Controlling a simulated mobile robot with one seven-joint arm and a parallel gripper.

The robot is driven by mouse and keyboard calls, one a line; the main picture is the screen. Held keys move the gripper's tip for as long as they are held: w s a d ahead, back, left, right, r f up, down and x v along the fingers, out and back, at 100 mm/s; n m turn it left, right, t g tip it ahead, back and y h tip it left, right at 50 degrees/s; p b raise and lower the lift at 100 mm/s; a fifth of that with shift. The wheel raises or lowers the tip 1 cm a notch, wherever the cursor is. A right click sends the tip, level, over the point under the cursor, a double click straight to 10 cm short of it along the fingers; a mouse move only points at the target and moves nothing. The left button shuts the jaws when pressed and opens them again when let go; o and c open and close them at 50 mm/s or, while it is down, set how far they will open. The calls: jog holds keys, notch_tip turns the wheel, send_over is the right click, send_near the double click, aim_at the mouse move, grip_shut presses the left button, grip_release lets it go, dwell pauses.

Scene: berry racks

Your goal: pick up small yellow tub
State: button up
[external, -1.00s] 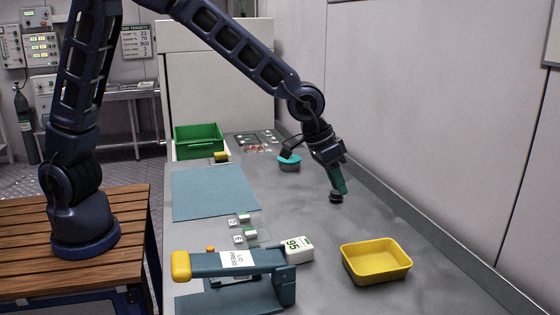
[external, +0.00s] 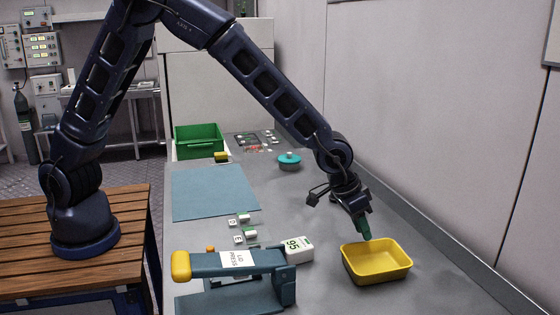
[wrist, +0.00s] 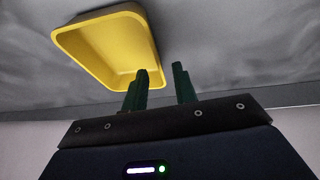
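The small yellow tub (external: 377,276) is an open, rounded-corner tray on the grey bench at the right of the external view. It also shows at the upper left of the wrist view (wrist: 75,45). My gripper (external: 367,238) is above the tub's far rim in the external view. The left finger overlaps the tub's near rim in that view. I cannot tell whether it touches the rim.
A blue lid press (external: 235,262) with a yellow knob and a white box marked 95 (external: 297,250) stand left of the tub. A teal-lidded round container (external: 289,161), a green crate (external: 198,139) and a blue mat (external: 212,192) lie farther back. The wall runs along the right.

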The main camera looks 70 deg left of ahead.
aim_at(367, 244)
jog(key=shift+x, duration=2.45)
jog(key=shift+s+d+f, duration=0.15)
jog(key=shift+d+f, duration=0.05)
jog(key=shift+f, duration=0.1)
grip_shut()
